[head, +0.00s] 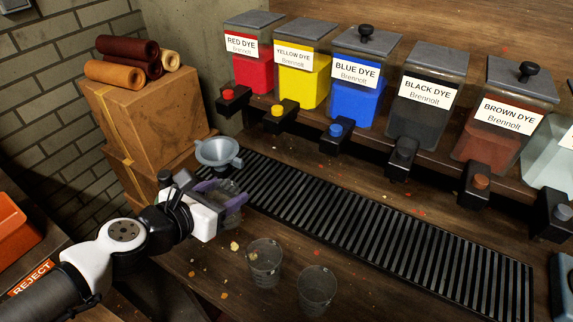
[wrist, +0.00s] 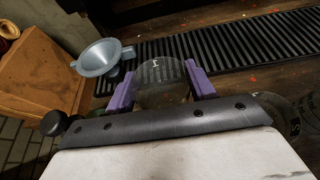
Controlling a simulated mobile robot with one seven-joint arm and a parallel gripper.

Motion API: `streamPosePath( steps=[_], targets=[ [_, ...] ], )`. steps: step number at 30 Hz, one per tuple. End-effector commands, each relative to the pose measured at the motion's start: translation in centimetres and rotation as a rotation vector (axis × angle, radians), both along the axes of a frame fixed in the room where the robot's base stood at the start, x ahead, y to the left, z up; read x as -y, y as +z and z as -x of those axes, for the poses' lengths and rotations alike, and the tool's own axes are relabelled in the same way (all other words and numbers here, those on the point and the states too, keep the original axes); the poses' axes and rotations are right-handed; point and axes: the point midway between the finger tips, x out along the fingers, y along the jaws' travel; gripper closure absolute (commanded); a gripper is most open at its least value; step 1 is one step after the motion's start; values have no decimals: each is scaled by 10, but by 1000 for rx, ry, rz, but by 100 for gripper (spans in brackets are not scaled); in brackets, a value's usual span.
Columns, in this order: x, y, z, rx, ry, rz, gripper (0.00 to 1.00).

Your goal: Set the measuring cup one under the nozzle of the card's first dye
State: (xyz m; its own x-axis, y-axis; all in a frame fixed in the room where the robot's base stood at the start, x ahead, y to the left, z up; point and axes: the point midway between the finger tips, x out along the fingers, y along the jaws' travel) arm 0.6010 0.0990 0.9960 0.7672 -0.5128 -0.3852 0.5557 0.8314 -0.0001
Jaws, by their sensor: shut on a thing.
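My gripper (head: 222,198) is shut on a clear measuring cup (head: 236,206), its purple fingers on either side of it. Dye tanks stand in a row at the back: red (head: 250,72), yellow (head: 302,80), blue (head: 360,92), black (head: 420,112) and brown (head: 495,130). Each has a black nozzle with a coloured button in front, such as the red one (head: 229,98). I see no card.
A slatted drip grate (head: 340,215) runs below the nozzles. A grey funnel (head: 218,153) stands at its left end, close to my gripper. Two clear cups (head: 265,262) (head: 317,289) stand on the table in front. Boxes with leather rolls (head: 150,110) are at left.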

Motion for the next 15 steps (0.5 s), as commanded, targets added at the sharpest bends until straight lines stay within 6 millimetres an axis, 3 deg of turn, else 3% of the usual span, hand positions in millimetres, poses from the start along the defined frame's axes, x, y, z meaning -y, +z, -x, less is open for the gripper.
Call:
streamPosePath(
  steps=[7, 15],
  targets=[
    [9, 0, -12, 0, -4, 1, 71],
    [38, -1, -55, 0, -6, -1, 71]
  ],
)
